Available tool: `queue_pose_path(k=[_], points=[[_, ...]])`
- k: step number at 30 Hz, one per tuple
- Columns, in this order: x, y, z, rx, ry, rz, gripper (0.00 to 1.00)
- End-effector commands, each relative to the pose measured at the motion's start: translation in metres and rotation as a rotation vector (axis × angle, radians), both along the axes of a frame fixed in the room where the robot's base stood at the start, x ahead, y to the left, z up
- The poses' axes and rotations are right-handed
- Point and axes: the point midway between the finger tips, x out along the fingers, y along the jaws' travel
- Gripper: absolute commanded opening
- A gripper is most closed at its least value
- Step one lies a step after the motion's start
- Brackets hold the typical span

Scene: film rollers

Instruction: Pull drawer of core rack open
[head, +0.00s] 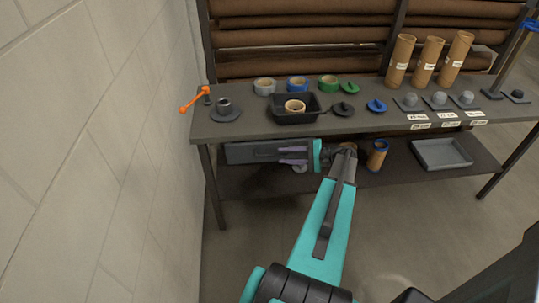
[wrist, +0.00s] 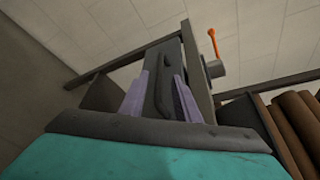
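The drawer (head: 236,153) is a dark grey box hung under the left end of the rack's tabletop, and it appears shut. A dark bar handle shows on its front in the wrist view (wrist: 166,77). My gripper (head: 282,155) is in front of the drawer, below the tabletop edge, with its lavender fingers pointing at the drawer front. In the wrist view my gripper (wrist: 161,92) is open, with one finger on each side of the handle's line and a gap to it. Whether the fingertips reach past the handle is hard to tell.
The tabletop (head: 240,128) carries an orange-handled crank (head: 194,98), a black tray (head: 295,117), tape rolls and cardboard tubes (head: 432,60). A lower shelf holds a blue-rimmed tube (head: 378,155) and a grey tray (head: 441,153). A block wall (head: 120,130) stands close on the left.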

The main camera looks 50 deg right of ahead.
Motion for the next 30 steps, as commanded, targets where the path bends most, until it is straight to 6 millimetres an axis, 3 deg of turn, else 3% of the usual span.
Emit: queue_pose_path(k=[15, 28, 30], points=[[0.054, 0.032, -0.013, 0.000, 0.001, 0.001, 0.29], [0.059, 0.034, -0.015, -0.001, 0.001, -0.002, 0.29], [0.059, 0.034, -0.015, 0.000, 0.000, -0.001, 0.19]])
